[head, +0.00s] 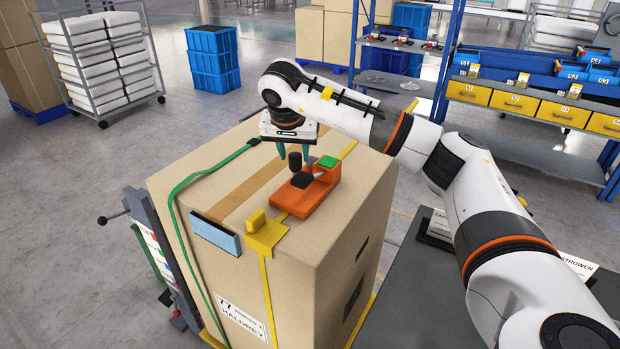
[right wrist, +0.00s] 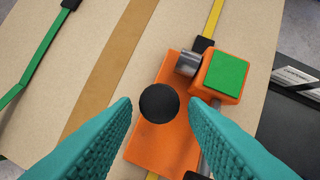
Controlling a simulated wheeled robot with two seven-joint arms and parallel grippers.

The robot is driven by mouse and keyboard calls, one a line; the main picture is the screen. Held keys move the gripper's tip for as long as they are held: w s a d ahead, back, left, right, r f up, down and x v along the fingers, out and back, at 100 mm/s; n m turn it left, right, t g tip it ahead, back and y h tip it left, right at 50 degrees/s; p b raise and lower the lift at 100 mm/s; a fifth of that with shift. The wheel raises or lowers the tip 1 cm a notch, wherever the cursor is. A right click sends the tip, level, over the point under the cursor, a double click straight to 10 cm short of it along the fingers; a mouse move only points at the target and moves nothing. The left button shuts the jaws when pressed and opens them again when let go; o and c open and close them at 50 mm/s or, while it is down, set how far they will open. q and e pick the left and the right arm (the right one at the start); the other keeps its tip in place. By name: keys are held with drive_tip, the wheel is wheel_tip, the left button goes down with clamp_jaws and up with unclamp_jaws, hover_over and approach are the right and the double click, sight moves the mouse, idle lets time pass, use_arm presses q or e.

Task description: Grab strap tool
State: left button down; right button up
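The orange strap tool (head: 307,190) lies on top of a large cardboard box (head: 320,262). It has a black knob and a green square pad. My right gripper (head: 294,150) is above the tool, pointing down. In the right wrist view the teal fingers (right wrist: 160,108) are spread apart, one on each side of the round black knob (right wrist: 159,103), with nothing held between them. The orange body (right wrist: 150,150) and green pad (right wrist: 227,73) show below and beyond the fingers. I cannot tell whether the fingertips reach down beside the knob. My left gripper is not in view.
A yellow strap with a yellow corner piece (head: 267,232) and a green strap (head: 172,205) run over the box. A shelf with yellow bins (head: 510,101) stands right; blue crates (head: 213,57) stand behind.

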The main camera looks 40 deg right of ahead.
sight(295, 155)
drive_tip(key=shift+p+x, duration=0.35)
drive_tip(key=shift+x, duration=0.8)
drive_tip(key=shift+w+d+f, duration=0.2)
drive_tip(key=shift+f, duration=0.3)
drive_tip(key=shift+c, duration=0.2)
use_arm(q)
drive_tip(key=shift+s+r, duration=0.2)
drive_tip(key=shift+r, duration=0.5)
use_arm(e)
clamp_jaws()
drive_tip(key=shift+r, duration=0.2)
